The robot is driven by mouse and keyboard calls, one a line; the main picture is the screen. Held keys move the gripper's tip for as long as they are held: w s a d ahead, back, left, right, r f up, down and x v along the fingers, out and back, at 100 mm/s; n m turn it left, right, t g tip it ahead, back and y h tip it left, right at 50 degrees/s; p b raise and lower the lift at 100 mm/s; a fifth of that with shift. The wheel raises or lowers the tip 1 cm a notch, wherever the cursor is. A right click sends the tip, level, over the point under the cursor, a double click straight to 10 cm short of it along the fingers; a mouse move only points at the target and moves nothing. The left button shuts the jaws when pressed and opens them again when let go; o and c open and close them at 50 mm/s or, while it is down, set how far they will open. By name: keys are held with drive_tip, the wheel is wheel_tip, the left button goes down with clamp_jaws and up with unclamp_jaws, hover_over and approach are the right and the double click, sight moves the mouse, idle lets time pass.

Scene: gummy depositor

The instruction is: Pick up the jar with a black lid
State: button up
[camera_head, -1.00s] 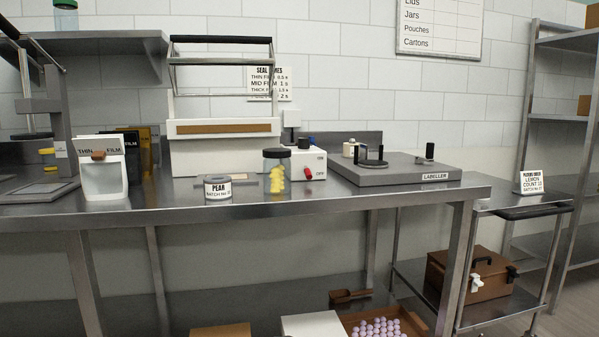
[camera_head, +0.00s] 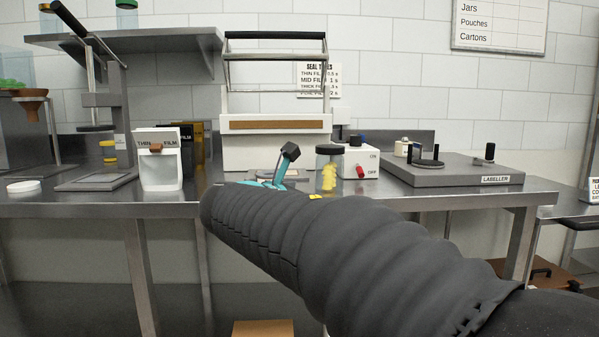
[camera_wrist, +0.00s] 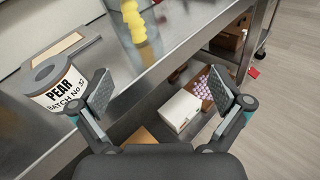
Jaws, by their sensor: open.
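The jar with a black lid (camera_head: 328,170) stands upright on the steel bench, clear-walled with yellow gummies inside. In the wrist view its yellow contents (camera_wrist: 134,20) show at the top edge; its lid is out of view. My gripper (camera_wrist: 159,90) is open and empty, its fingers spread wide at the bench's front edge. The jar is beyond the fingers, not between them. In the head view my gripper (camera_head: 283,170) shows just left of the jar, partly hidden by my arm.
A PEAR label roll (camera_wrist: 63,88) stands close by the left finger. Behind the jar are a white switch box (camera_head: 359,162) and a sealer (camera_head: 277,140). The labeller (camera_head: 455,172) is to the right, a THIN FILM dispenser (camera_head: 160,170) to the left. A lower shelf holds a white box (camera_wrist: 180,110).

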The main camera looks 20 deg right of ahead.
sight(330, 166)
drive_tip(key=w+a+r+n+t+h, duration=0.1)
drive_tip(key=w+r+n, duration=0.1)
drive_tip(key=w+r, duration=0.1)
drive_tip(key=shift+n, duration=0.3)
drive_tip(key=x, duration=1.3)
drive_tip(key=shift+w+r+p, duration=0.3)
drive_tip(key=shift+r+p, duration=0.05)
drive_tip(key=shift+r, duration=0.05)
drive_tip(key=c, duration=1.2)
